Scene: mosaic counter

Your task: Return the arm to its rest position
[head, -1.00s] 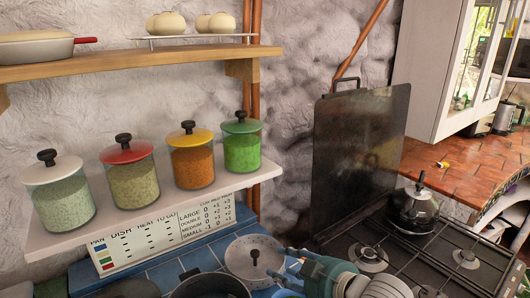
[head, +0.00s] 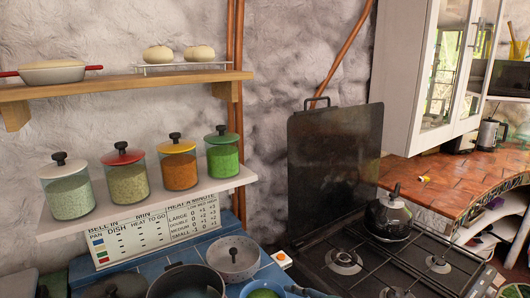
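Neither of my grippers can be clearly seen in the head view. A small dark blue-grey piece (head: 312,292) shows at the bottom edge, right of a blue pan (head: 264,289). I cannot tell whether it is a pan handle or a part of mine. No arm of mine is clearly in the picture.
A black stove (head: 385,258) with a kettle (head: 388,216) stands at right, a dark panel (head: 334,160) upright behind it. Lidded jars (head: 178,166) line the lower shelf (head: 150,208). A grey pan (head: 234,258) and dark pot (head: 187,281) sit below.

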